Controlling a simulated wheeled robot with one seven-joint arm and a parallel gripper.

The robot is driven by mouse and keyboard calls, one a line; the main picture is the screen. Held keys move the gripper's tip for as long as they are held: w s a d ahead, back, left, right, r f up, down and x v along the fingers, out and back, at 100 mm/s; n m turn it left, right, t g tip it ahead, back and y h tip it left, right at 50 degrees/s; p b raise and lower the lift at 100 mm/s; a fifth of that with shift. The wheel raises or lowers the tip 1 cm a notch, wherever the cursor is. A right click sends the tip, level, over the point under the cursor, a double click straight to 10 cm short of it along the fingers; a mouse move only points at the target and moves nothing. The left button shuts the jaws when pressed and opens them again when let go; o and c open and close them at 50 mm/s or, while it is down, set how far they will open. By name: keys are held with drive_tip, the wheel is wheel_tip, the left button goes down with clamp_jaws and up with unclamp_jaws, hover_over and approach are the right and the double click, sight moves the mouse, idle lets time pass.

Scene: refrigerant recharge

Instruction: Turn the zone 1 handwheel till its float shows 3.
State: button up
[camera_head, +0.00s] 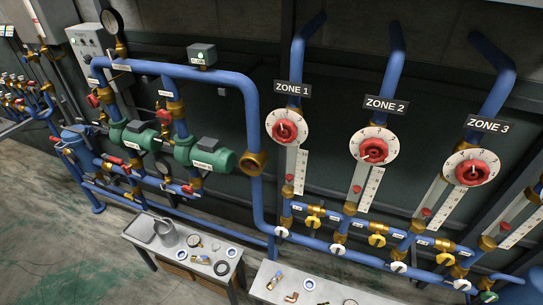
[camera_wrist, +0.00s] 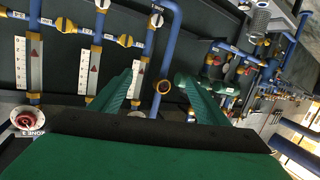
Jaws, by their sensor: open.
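The zone 1 handwheel (camera_head: 285,131) is a red knob on a round white dial, under the ZONE 1 sign (camera_head: 291,88) in the head view. Below it stands the zone 1 float scale (camera_head: 300,173), with a small red float (camera_head: 289,179) low on it; its figures are too small to read. My gripper (camera_wrist: 155,76) shows in the wrist view, with two green fingers apart and nothing between them. It is not in the head view. The wrist view looks upside down, and the zone 1 handwheel cannot be made out there.
The zone 2 handwheel (camera_head: 374,146) and zone 3 handwheel (camera_head: 471,168) stand to the right; the zone 3 one also shows in the wrist view (camera_wrist: 27,121). Blue pipes surround them. Yellow valves (camera_head: 315,222) sit below. Two low tables (camera_head: 165,262) with loose parts stand in front.

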drive_tip(key=w+r+n+t, duration=0.1)
drive_tip(key=w+r, duration=0.3)
drive_tip(key=w, duration=0.9)
drive_tip(key=m+h, duration=0.6)
approach(283, 134)
drive_tip(key=shift+t, duration=0.3)
drive_tip(key=shift+f+x, duration=0.2)
drive_tip(key=shift+x, duration=3.9)
drive_tip(key=shift+d, duration=0.1)
drive_tip(key=c, duration=1)
drive_tip(key=shift+n, duration=1.6)
drive_tip(key=shift+c, duration=0.2)
